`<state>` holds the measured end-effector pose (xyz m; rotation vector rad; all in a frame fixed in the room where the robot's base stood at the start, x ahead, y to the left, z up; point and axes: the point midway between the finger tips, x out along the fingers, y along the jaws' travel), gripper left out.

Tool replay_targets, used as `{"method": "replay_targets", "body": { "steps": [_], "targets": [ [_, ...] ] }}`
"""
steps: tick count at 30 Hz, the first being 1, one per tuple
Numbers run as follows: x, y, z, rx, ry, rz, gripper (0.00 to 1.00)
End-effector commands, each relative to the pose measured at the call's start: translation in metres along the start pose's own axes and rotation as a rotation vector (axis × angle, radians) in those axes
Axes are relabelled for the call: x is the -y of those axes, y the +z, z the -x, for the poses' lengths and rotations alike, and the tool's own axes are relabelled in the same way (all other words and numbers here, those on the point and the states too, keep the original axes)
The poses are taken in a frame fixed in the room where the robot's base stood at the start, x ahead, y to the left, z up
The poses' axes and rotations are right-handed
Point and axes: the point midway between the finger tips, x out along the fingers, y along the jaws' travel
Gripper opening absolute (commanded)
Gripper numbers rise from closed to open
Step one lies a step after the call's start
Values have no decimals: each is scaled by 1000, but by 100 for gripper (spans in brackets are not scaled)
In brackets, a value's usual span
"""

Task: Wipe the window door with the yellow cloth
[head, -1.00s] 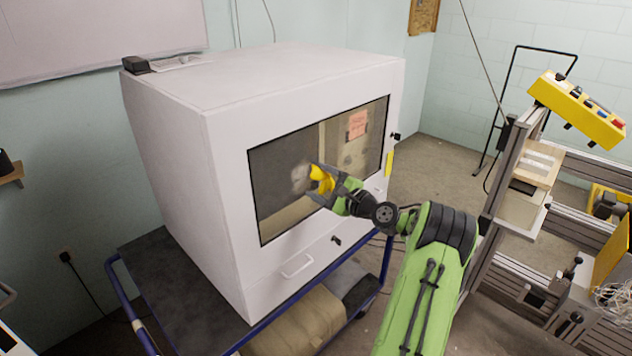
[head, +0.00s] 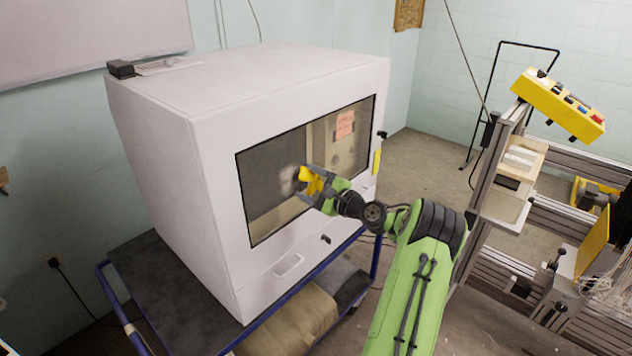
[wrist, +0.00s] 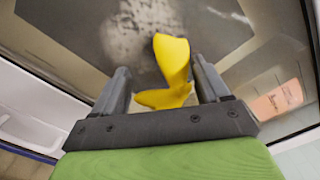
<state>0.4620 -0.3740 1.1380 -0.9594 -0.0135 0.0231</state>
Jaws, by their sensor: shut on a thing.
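The window door (head: 272,208) is a dark glass pane in the front of a large white cabinet (head: 150,150). A pale smudge shows on the glass near its middle, and it also shows in the wrist view (wrist: 130,22). My gripper (head: 314,184) is at the middle of the pane, shut on the yellow cloth (head: 311,179). In the wrist view the cloth (wrist: 172,60) sticks out past the fingers toward the glass, close to the smudge. I cannot tell whether the cloth touches the glass.
An orange note (head: 345,124) is on the right part of the window. A white handle (head: 288,266) and black latches stick out from the cabinet front. The cabinet stands on a blue-framed cart (head: 120,300). A metal frame with a yellow control box (head: 560,103) stands to the right.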

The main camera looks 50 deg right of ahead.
Motion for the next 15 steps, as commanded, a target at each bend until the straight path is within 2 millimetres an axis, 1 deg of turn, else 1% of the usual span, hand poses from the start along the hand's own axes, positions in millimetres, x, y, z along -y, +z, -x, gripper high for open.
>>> {"method": "replay_targets", "body": {
  "steps": [4,10,15],
  "targets": [
    [-5,8,-1,6,3,-1,51],
    [-17,25,0,6,2,-1,51],
    [-22,32,1,5,2,-1,51]
  ]
}}
